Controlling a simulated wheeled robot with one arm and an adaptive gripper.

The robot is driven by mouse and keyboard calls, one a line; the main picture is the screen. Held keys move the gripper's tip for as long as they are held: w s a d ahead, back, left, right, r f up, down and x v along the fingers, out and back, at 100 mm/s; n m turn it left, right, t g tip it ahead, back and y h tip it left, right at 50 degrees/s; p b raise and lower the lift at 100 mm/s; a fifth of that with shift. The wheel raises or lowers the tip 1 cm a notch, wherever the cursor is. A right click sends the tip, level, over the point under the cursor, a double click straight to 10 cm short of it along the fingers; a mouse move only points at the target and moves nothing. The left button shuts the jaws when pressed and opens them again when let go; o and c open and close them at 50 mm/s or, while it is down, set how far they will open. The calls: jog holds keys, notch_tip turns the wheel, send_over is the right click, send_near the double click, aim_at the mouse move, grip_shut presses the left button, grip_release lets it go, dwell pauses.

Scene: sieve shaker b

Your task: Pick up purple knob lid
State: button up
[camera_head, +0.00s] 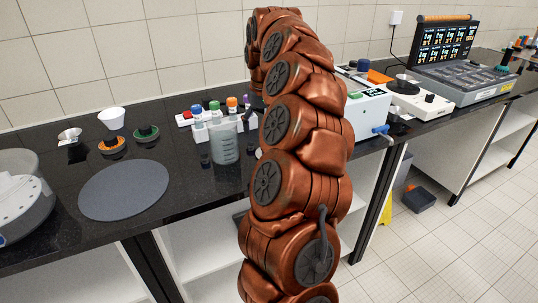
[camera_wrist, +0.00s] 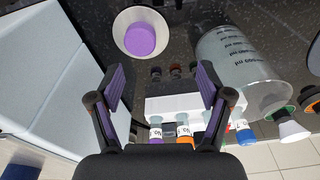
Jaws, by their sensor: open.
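In the wrist view, a round purple piece (camera_wrist: 140,39) sits inside a pale, round dish-like rim (camera_wrist: 120,26) on the dark counter. It is the likely purple knob lid, but I cannot tell its exact shape. My gripper (camera_wrist: 163,72) is open, its two dark fingers with purple pads set wide apart and nothing between them. The purple piece lies beyond the fingertips, a little left of centre in the picture. My arm hides the gripper in the head view. A small purple top (camera_head: 206,102) also shows there near the rack; I cannot tell whether it is the same thing.
A white rack (camera_wrist: 190,108) with capped tubes lies below the gripper. A graduated beaker (camera_wrist: 237,65) stands close on the right. A large white box-shaped surface (camera_wrist: 55,75) fills the left. Orange (camera_head: 112,145) and green (camera_head: 146,134) ringed pieces stand beside a grey disc (camera_head: 124,190).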

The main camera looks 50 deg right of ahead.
jog(key=d, duration=0.2)
jog(key=f, duration=0.1)
jog(key=shift+s+d+m, duration=0.25)
jog(key=shift+d+m, duration=0.05)
jog(key=shift+d, duration=0.1)
jog(key=shift+s+d+f, duration=0.1)
jog(key=shift+d, duration=0.1)
jog(key=shift+w+f+p, duration=0.2)
jog(key=shift+f+p, duration=0.55)
jog(key=shift+f, duration=3)
jog(key=shift+c, duration=0.4)
jog(key=c, duration=1.1)
jog(key=shift+o, duration=0.2)
